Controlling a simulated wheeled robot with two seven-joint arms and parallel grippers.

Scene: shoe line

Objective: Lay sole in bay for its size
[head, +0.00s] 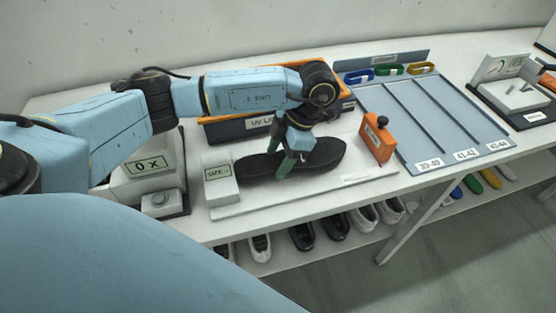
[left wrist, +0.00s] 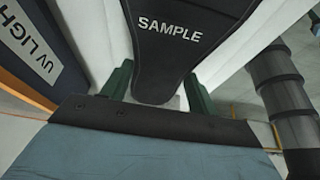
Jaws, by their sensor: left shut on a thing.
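A black shoe sole (head: 325,155) is at the white measuring board (head: 235,211). My left gripper (head: 293,161) reaches down over it with green fingers and is shut on it. In the left wrist view, the sole (left wrist: 185,60) lies between the two fingers (left wrist: 158,88) and bears the word SAMPLE. I cannot tell whether it touches the board. A small display (head: 218,173) stands at the board's left end; its reading is too small. The grey-blue bay tray (head: 404,145) at right has three lanes labelled 39-40, 41-42 and 43-44. My right gripper is not in view.
An orange block with a black knob (head: 377,140) stands between the board and the bays. A dark blue box with orange rim (head: 233,131) is behind. Colored bands (head: 390,69) sit at the tray's back. Shoes (head: 335,228) line the lower shelf. The lanes look empty.

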